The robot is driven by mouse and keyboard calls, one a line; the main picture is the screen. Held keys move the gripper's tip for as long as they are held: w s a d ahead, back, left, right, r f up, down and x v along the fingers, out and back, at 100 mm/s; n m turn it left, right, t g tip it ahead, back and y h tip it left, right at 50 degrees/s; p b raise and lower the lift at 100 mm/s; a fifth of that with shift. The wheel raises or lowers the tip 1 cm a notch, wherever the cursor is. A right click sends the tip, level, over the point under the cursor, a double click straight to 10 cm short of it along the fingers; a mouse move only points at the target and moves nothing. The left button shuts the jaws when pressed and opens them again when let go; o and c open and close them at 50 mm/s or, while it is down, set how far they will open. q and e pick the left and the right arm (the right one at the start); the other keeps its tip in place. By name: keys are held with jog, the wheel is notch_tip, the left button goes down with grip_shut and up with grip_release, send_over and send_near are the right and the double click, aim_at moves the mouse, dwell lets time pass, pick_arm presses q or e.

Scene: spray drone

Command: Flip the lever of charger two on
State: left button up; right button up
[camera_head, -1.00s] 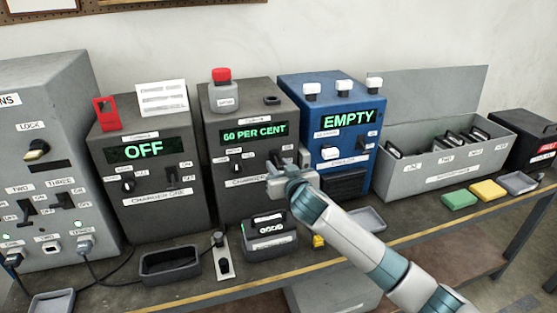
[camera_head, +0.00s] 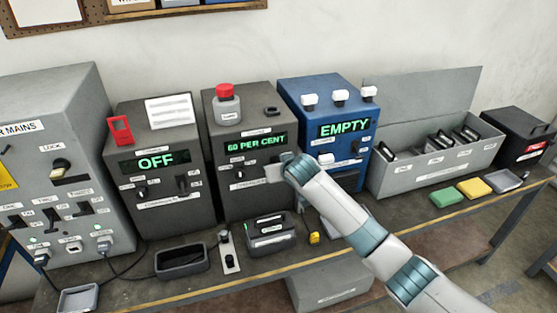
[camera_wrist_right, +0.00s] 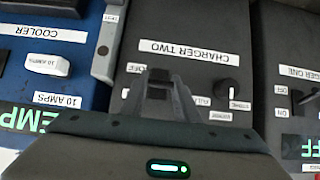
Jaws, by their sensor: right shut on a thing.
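Charger two (camera_head: 226,135) is the dark grey box in the middle, with a green display (camera_head: 257,145) reading 60 PER CENT. Its label (camera_wrist_right: 190,53) reads CHARGER TWO upside down in the right wrist view. My right gripper (camera_head: 274,173) is at the lower right of its front panel. The right wrist view shows my right gripper (camera_wrist_right: 158,88) shut on the dark lever of charger two, beside its label. The fingers mostly hide the lever, so its exact position is unclear. A round knob (camera_wrist_right: 226,88) sits beside it. My left gripper is not in view.
Charger one (camera_head: 160,185), showing OFF, stands to the left, and the blue cooler box (camera_head: 305,100), showing EMPTY, to the right. A battery pack (camera_head: 270,233), a dark tray (camera_head: 181,259) and a small switch plate (camera_head: 229,252) lie on the bench in front.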

jog(key=shift+w+r+g+p, duration=0.1)
jog(key=shift+r+g+p, duration=0.4)
jog(key=shift+p, duration=0.15)
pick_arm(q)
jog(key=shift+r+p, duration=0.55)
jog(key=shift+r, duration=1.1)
pick_arm(e)
jog(key=shift+w+g+h, duration=0.15)
jog(key=shift+g+h, duration=0.35)
jog(key=shift+g, duration=0.3)
jog(key=o, duration=1)
jog(key=shift+o, duration=0.2)
jog(key=shift+r, duration=0.1)
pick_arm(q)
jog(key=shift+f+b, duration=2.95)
pick_arm(e)
jog(key=v, duration=1.7)
jog(key=shift+r, duration=0.15)
